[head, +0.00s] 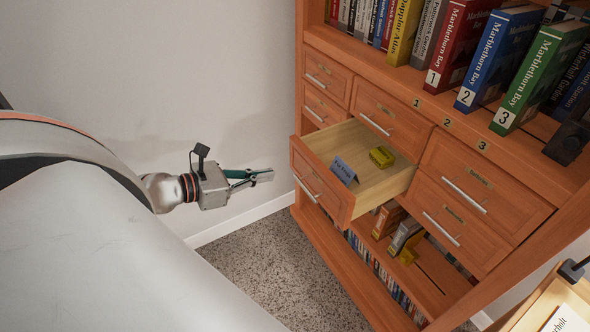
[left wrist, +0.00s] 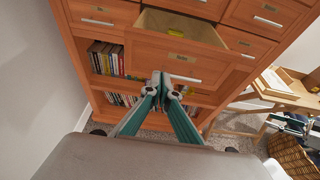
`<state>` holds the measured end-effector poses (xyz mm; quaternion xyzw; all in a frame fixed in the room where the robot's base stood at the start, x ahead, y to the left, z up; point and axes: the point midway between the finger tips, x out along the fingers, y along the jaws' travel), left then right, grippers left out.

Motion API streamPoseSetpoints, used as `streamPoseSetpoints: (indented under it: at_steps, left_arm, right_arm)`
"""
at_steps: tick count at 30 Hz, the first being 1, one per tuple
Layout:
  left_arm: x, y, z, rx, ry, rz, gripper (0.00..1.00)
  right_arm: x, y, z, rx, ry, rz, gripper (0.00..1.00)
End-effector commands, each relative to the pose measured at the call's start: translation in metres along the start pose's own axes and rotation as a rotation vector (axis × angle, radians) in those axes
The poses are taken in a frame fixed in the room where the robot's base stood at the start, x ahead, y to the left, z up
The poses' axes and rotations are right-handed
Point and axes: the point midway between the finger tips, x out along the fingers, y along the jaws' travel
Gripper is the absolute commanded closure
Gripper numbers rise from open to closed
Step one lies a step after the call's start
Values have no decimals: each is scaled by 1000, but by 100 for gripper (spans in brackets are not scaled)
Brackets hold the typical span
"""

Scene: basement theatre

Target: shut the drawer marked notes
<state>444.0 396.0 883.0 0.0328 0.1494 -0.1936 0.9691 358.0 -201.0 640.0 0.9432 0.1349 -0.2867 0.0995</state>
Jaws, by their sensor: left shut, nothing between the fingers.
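One wooden drawer (head: 318,192) of the bookcase is pulled out, in the middle column of the lower drawer row. Its front has a bar handle and a small label plate, too small to read. Inside lie a blue card (head: 344,169) and a yellow block (head: 382,157). The drawer front also shows in the left wrist view (left wrist: 150,50), ahead of the fingers. My left gripper (head: 264,175) is shut and empty, a little left of the drawer front and apart from it in the head view. Its fingertips show in the left wrist view (left wrist: 161,79).
The other drawers, such as the one at the right (head: 455,228), look shut. Books (head: 470,45) stand on the shelf above, more books below. A white wall (head: 230,80) is at the left, with open carpet (head: 255,265) in front. A wooden table (left wrist: 262,92) stands at the right.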

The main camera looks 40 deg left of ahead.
Motion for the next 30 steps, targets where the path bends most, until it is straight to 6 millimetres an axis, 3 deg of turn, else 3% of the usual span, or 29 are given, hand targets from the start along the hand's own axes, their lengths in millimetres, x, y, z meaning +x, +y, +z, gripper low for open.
streamPoseSetpoints:
  at_steps: [21,30]
  left_arm:
    - [84,0,1,-8,-4,1,100]
    - [96,0,0,-6,-2,1,100]
  right_arm:
    - [-5,2,-11,-1,6,1,60]
    - [-6,2,-11,-2,5,1,60]
